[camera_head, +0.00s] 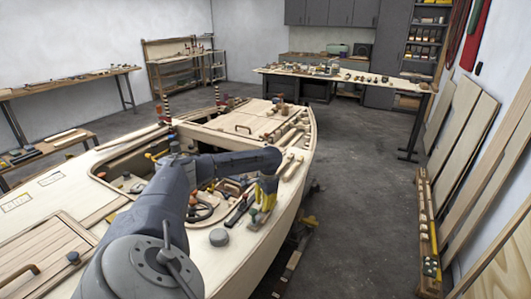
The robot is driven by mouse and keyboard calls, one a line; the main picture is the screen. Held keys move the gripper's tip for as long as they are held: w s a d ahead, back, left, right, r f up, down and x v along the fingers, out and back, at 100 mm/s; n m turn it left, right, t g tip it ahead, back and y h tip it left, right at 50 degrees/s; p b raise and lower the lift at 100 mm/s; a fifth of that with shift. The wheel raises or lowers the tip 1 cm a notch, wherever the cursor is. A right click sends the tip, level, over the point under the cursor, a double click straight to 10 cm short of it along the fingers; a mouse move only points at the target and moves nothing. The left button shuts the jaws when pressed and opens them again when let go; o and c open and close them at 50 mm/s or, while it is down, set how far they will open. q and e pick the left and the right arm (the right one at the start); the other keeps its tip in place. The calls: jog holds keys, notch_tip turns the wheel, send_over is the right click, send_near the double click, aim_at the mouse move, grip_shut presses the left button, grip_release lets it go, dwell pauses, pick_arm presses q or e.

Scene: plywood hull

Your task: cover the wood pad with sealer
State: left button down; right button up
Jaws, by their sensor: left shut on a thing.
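My left arm reaches in from the lower left and bends over the plywood boat hull (262,238). My left gripper (268,183) hangs at the arm's end over the right side deck. It is shut on a yellow tool (264,202), probably the sealer applicator, whose lower end is close to the deck. A small tan patch (256,217), possibly the wood pad, shows just below the tool. I cannot tell whether the tool touches it or whether sealer is on it. My right gripper is not in view.
A steering wheel (200,211) and loose items fill the open cockpit. A workbench (345,77) stands behind the boat. Boards (468,140) lean at the right wall.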

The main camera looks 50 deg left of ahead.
pick_arm(q)
jog(key=s, duration=0.2)
jog(key=shift+s+d+f, duration=0.25)
jog(key=shift+s, duration=0.1)
jog(key=shift+s+d, duration=0.45)
jog(key=shift+s, duration=0.25)
jog(key=shift+s+d, duration=0.4)
jog(key=shift+s, duration=0.25)
jog(key=shift+s+d, duration=0.2)
jog(key=shift+s, duration=0.3)
jog(key=shift+w+a+r, duration=0.3)
jog(key=shift+w+a, duration=0.15)
jog(key=shift+w, duration=0.05)
jog(key=shift+w+a+r, duration=0.1)
jog(key=shift+w+a, duration=0.4)
jog(key=shift+w, duration=0.25)
jog(key=shift+w+a, duration=0.1)
jog(key=shift+w, duration=0.6)
jog(key=shift+w+a, duration=0.2)
jog(key=shift+w, duration=0.4)
jog(key=shift+w+a, duration=0.2)
jog(key=shift+w, duration=0.35)
jog(key=shift+w+a+f, duration=0.1)
jog(key=shift+w+a, duration=0.4)
jog(key=shift+w, duration=0.65)
jog(key=shift+w+a+f, duration=0.1)
jog(key=shift+w+a, duration=0.45)
jog(key=shift+w, duration=0.65)
jog(key=shift+w+a, duration=0.5)
jog(key=shift+w, duration=0.65)
